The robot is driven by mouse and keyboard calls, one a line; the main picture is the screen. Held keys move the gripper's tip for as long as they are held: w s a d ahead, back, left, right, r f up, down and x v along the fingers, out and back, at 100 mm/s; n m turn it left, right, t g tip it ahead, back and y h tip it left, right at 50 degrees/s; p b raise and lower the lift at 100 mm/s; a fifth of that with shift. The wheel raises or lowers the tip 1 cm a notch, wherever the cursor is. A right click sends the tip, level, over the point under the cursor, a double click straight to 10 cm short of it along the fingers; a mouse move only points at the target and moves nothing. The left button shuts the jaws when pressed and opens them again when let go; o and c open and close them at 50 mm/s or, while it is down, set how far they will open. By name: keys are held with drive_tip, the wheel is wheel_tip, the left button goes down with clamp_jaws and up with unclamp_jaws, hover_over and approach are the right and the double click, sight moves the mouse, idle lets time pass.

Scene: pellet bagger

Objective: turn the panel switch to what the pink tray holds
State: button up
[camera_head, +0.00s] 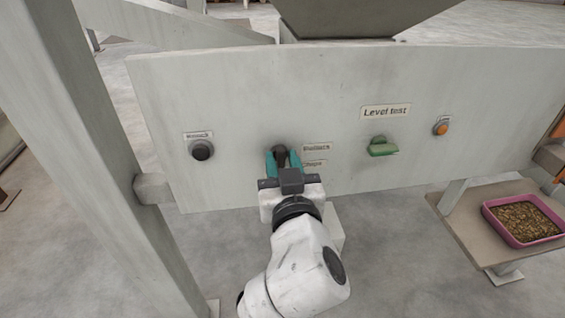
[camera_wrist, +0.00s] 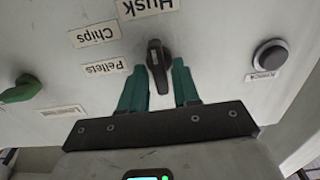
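The pink tray (camera_head: 541,242) stands at the right in the head view and holds a heap of small brown and tan bits, too small to name surely. The black panel switch (camera_wrist: 158,68) has a long handle, upright in the wrist view, with a pale mark near its upper end, on the Husk side. Upside-down labels read Husk (camera_wrist: 148,7), Chips (camera_wrist: 96,35) and Pellets (camera_wrist: 104,67). My gripper (camera_head: 283,160) has its teal fingers on either side of the handle, with a gap visible; it is not closed on it.
The panel also bears a black button (camera_head: 202,150) at left, a green handle (camera_head: 383,147) under a Level test label (camera_head: 386,111), and an orange button (camera_head: 440,129). A grey post (camera_head: 110,150) stands at the left. The tray rests on a low shelf (camera_head: 458,212).

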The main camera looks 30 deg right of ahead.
clamp_jaws()
drive_tip(key=shift+n, duration=0.4)
drive_tip(key=n+p, duration=0.2)
drive_tip(key=shift+a+n, duration=0.1)
drive_tip(key=shift+n, duration=0.3)
drive_tip(key=shift+a+f+n+p, duration=0.1)
drive_tip(key=shift+n+p, duration=1.15)
drive_tip(key=shift+n, duration=1.35)
drive_tip(key=shift+o, duration=1.1)
unclamp_jaws()
